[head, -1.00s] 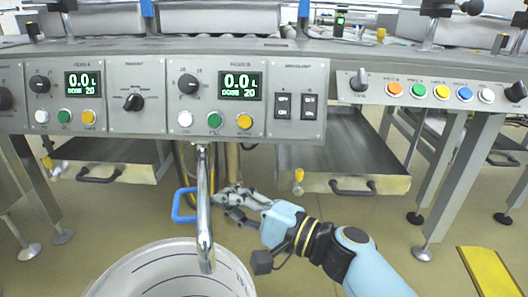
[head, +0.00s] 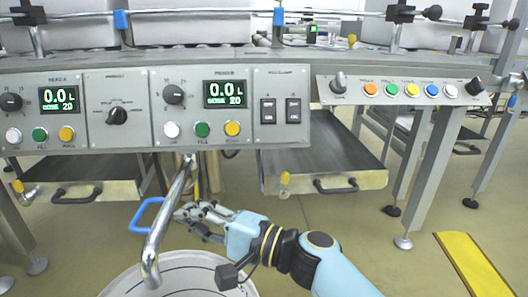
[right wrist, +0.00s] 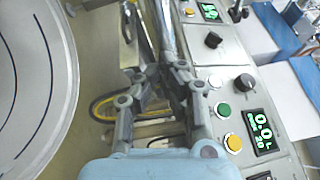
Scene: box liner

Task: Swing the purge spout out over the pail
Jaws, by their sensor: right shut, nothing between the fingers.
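The purge spout (head: 166,222) is a chrome pipe hanging below the control panel, slanted down to the left, with a blue loop handle (head: 142,214) on its left side. Its lower end appears above the left part of the pail (head: 178,258), a white tub with dark lines inside, cut off by the bottom edge. The pail also shows in the right wrist view (right wrist: 72,80). My right gripper (head: 184,212) is shut and empty, its fingertips close against the right side of the pipe; I cannot tell whether they touch. My left gripper is out of view.
The panel (head: 135,140) with dials, displays and coloured buttons runs just above the spout. Metal trays (head: 325,180) hang below the bench. A yellow step (head: 470,262) lies on the floor at the right. A yellow hose (right wrist: 112,100) shows in the wrist view.

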